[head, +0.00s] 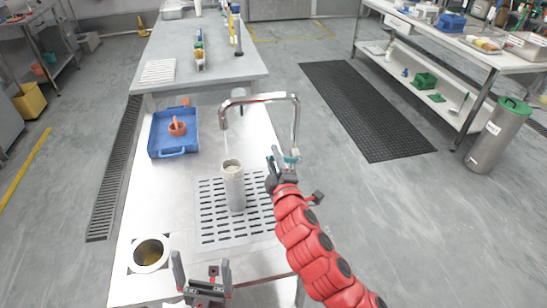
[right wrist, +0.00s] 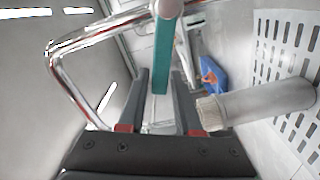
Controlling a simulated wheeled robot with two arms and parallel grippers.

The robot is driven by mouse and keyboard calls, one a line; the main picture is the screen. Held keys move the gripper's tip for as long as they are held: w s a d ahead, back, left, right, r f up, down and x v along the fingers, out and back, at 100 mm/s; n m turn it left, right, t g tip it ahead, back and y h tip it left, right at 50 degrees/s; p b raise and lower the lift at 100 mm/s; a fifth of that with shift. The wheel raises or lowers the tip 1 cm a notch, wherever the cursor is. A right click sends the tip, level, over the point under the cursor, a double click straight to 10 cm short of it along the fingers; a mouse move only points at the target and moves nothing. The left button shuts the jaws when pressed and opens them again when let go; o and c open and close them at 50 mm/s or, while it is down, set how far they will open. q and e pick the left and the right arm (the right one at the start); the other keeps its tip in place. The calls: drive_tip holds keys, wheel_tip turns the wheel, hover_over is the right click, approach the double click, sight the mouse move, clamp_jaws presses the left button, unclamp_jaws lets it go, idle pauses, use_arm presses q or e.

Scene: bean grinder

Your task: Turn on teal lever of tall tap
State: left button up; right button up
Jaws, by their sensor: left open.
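The tall chrome tap (head: 262,98) arches over the sink area. Its teal lever (head: 292,158) is on the post at the right; in the right wrist view the teal lever (right wrist: 163,57) reaches down between the finger lines. My right gripper (head: 281,160) is at the lever; in its wrist view the fingers (right wrist: 158,100) are apart on either side of the lever's end. Contact cannot be told. A thin pale streak shows below the spout, above a grey cylinder (head: 234,190) standing upright. My left gripper (head: 203,280) is open and empty near the front.
The cylinder stands on a slotted drain plate (head: 212,225). A blue tray (head: 160,150) with an orange item (head: 177,127) is at the left. A round cup-like container (head: 151,253) is at the front left. A grey table (head: 215,65) stands behind.

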drive_tip(key=shift+o, duration=1.2)
drive_tip(key=p+v, duration=0.7)
drive_tip(key=v, duration=1)
drive_tip(key=shift+s, duration=0.2)
